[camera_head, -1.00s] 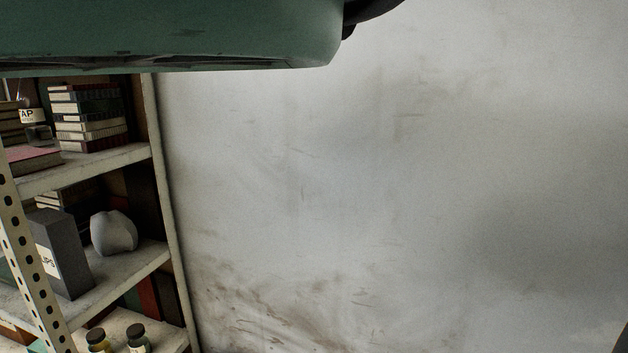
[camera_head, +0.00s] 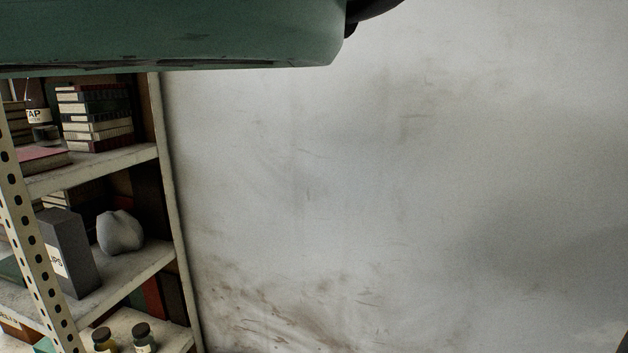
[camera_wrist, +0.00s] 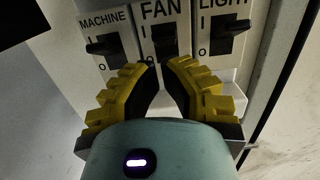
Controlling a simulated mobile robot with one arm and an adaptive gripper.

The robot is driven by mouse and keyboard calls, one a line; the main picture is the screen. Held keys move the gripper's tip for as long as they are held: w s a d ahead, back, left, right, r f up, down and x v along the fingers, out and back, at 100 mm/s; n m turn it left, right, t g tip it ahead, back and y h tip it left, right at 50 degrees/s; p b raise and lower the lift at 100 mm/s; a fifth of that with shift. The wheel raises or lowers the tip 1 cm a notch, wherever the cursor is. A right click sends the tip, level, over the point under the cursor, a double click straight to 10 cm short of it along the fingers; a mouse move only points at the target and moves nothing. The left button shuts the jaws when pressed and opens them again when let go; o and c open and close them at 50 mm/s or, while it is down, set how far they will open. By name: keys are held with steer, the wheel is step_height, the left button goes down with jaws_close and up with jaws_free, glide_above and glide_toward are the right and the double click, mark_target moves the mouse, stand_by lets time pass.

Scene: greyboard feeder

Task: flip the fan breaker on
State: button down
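In the wrist view the fan breaker (camera_wrist: 164,38) is the middle of three white breakers, labelled FAN, with a dark toggle between an I mark and an O mark. Which way its toggle is set is hard to tell. My gripper (camera_wrist: 164,65) has yellow ridged fingers just below the fan toggle. The fingertips are a small distance apart with nothing between them. Whether they touch the breaker is unclear. Neither the breakers nor my fingers show in the head view.
The MACHINE breaker (camera_wrist: 105,42) is to the left and the LIGHT breaker (camera_wrist: 224,36) to the right, both close to the fingers. In the head view, a metal shelf (camera_head: 95,168) with books, a box and jars stands at left. The stained wall (camera_head: 400,190) is bare.

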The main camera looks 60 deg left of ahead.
steer(key=v, duration=1.2)
steer(key=shift+a, duration=0.1)
